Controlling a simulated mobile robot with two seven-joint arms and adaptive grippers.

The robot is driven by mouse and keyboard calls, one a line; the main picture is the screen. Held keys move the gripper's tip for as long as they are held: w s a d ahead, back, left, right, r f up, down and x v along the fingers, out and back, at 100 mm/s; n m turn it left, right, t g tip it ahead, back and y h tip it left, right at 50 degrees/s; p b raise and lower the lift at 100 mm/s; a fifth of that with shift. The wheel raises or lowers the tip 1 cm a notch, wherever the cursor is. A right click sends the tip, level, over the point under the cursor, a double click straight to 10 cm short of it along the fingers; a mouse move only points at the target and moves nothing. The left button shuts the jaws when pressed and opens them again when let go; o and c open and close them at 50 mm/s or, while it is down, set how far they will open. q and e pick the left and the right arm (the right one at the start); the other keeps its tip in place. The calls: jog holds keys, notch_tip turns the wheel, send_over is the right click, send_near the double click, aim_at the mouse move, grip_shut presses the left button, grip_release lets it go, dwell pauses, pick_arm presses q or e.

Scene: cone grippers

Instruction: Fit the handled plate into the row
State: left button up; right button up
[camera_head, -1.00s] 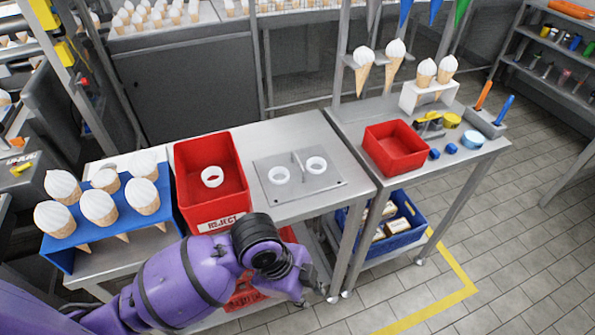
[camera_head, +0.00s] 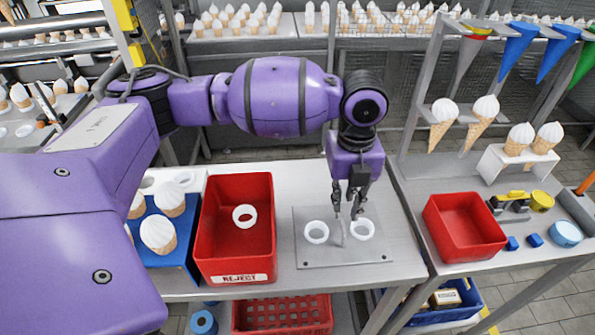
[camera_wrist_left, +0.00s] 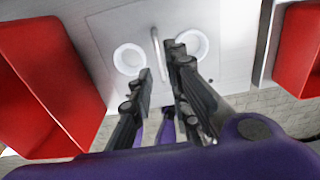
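The handled plate (camera_head: 345,257) is a flat grey metal plate lying on the steel table. A thin upright handle (camera_head: 343,232) stands at its middle, between two white rings (camera_head: 316,232) and (camera_head: 362,230). My left gripper (camera_head: 347,212) points down just above the handle, with its two fingers apart and nothing held. In the left wrist view the fingers (camera_wrist_left: 158,82) are spread, and the handle (camera_wrist_left: 156,48) shows just beyond and between their tips. Contact with the handle cannot be made out. My right gripper is in neither view now.
A red REJECT bin (camera_head: 205,255) with one white ring (camera_head: 244,216) stands left of the plate. A blue cone holder (camera_head: 180,255) is farther left. On the right-hand table are a red bin (camera_head: 465,245) and a white cone stand (camera_head: 515,165). A gap separates the tables.

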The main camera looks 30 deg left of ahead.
aim_at(342, 219)
pick_arm(q)
jog(key=shift+w+f, duration=0.15)
jog(key=shift+w, duration=0.1)
jog(key=shift+s+f, duration=0.15)
jog(key=shift+f, duration=0.45)
jog(key=shift+s+f, duration=0.15)
jog(key=shift+f, duration=0.45)
jog(key=shift+s+f, duration=0.15)
jog(key=shift+f, duration=0.15)
notch_tip(342, 219, down, 4)
jog(key=shift+r, duration=0.1)
jog(key=shift+f, duration=0.25)
grip_shut()
jog(key=shift+r, duration=0.1)
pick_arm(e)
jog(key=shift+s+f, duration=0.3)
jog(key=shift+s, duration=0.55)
pick_arm(q)
jog(key=shift+w+r, duration=0.1)
jog(key=shift+w, duration=0.1)
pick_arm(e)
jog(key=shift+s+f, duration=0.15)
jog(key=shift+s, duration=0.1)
